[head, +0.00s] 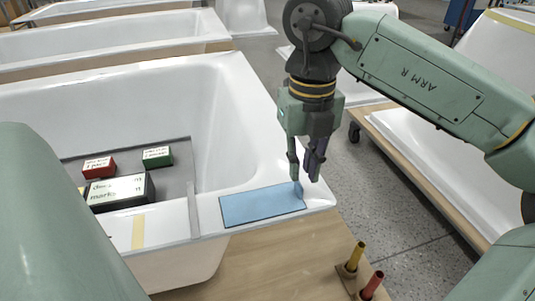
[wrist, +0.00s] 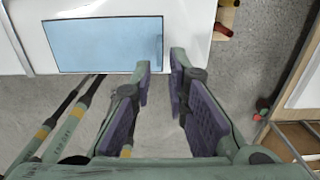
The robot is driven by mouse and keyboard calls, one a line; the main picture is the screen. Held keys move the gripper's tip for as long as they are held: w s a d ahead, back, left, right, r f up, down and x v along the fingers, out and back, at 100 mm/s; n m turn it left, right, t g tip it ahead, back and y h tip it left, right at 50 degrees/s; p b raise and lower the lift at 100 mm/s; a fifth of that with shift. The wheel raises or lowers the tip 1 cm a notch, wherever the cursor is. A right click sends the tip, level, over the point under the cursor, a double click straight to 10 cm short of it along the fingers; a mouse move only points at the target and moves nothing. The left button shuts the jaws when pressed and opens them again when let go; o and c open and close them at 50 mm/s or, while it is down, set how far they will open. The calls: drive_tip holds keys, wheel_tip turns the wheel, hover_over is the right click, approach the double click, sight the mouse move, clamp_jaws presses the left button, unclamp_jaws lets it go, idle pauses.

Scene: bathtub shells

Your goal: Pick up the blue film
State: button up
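The blue film (head: 262,204) is a flat, light blue rectangle lying on the corner of the white bathtub rim. In the wrist view the film (wrist: 105,42) lies at the upper left, on the white rim. My gripper (head: 305,177) points down at the film's right end; one fingertip overlaps that end in the head view. In the wrist view my gripper (wrist: 162,64) shows two purple-padded fingers with a gap between their tips, near the film's lower right corner. Nothing shows held between them. I cannot tell whether a fingertip touches the film.
A grey tray (head: 176,158) across the tub holds a red box (head: 98,168), a green box (head: 157,157) and a black box with a white label (head: 118,190). Yellow (head: 355,257) and red (head: 372,285) posts stand at the wooden base's edge. Other tubs stand around; grey floor lies right.

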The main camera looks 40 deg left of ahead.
sight(299, 183)
drive_tip(key=f, duration=0.5)
drive_tip(key=shift+w+a+f+p, duration=0.1)
drive_tip(key=shift+w+a+p, duration=0.05)
drive_tip(key=shift+a+p, duration=0.15)
clamp_jaws()
